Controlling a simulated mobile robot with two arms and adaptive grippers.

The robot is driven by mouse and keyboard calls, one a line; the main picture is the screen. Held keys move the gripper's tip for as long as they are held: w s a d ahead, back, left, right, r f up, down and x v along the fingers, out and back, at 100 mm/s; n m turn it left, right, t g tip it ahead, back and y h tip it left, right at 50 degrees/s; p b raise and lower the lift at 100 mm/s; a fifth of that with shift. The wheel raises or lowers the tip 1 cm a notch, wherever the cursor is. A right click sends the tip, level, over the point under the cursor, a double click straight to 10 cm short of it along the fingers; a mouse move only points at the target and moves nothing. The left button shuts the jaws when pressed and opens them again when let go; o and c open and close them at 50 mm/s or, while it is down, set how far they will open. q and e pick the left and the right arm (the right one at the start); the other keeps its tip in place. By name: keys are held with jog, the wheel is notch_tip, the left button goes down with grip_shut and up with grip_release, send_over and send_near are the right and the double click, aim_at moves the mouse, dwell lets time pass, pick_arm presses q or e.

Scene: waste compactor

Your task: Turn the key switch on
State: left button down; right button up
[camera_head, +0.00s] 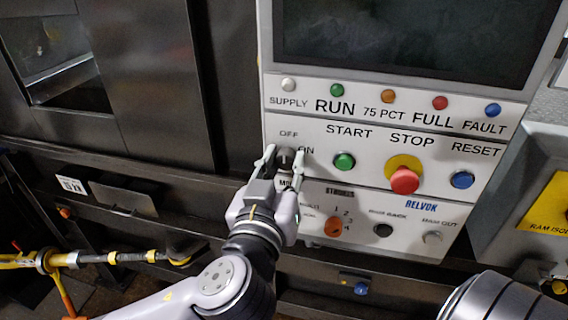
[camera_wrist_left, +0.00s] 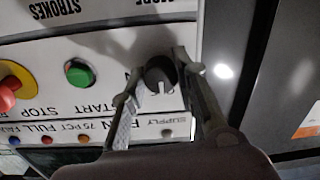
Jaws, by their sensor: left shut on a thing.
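The key switch (camera_head: 286,155) is a dark round knob on the white control panel, with "OFF" printed above it and "ON" to its right. My left gripper (camera_head: 284,160) has one finger on each side of the knob and is shut on it. In the left wrist view, the panel appears upside down; the knob (camera_wrist_left: 160,72) sits between the two fingers of my left gripper (camera_wrist_left: 158,84). A light mark on the knob points down in that picture, toward the "SUPPLY" label side. The fingers partly hide the labels around it. My right gripper is out of view.
Right of the switch are a green START button (camera_head: 344,161), a red STOP button (camera_head: 404,180) on yellow and a blue RESET button (camera_head: 462,180). Indicator lamps and a dark screen (camera_head: 405,40) are above.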

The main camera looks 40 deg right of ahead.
pick_arm(q)
jog(key=shift+f, duration=0.1)
jog(key=shift+f+m+b, duration=0.1)
jog(key=shift+m+b, duration=0.6)
jog(key=shift+b, duration=0.05)
jog(key=shift+m+b, duration=0.3)
jog(key=shift+m, duration=0.5)
jog(key=m, duration=0.4)
jog(key=shift+r+m, duration=0.2)
jog(key=shift+m, duration=0.1)
jog(key=m+p, duration=0.1)
jog(key=m, duration=0.3)
jog(key=shift+m, duration=0.4)
jog(key=c, duration=1.2)
grip_release()
jog(key=shift+c, duration=0.2)
